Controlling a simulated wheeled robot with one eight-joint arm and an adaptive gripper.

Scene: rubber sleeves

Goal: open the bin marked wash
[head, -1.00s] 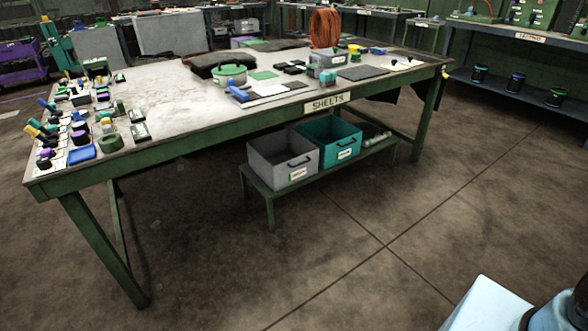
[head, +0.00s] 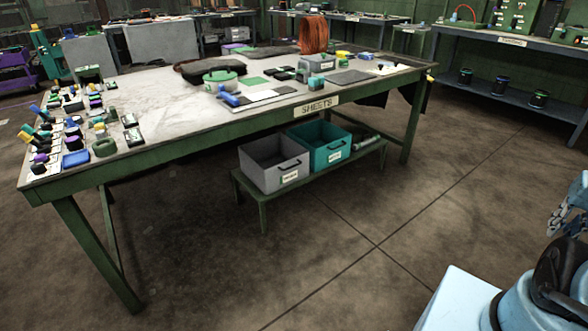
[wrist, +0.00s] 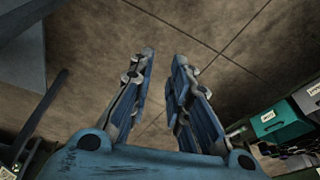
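A grey bin (head: 265,179) and a teal bin (head: 327,159) stand side by side on a low green bench under the table. Both look open at the top and have a dark handle and a small white label on the front. The label words are too small to read surely. In the wrist view the teal bin (wrist: 285,131) is at the right, with part of the grey bin (wrist: 311,97) at the edge. My gripper (wrist: 165,57) is open and empty, its two blue fingers apart over bare floor, away from both bins.
The large green table (head: 220,122) marked SHEETS overhangs the bins, its legs either side. The low bench (head: 263,203) bears them, with a grey roll-like item beside the teal bin. Floor in front is clear. A shelved bench (head: 505,92) stands at the back right.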

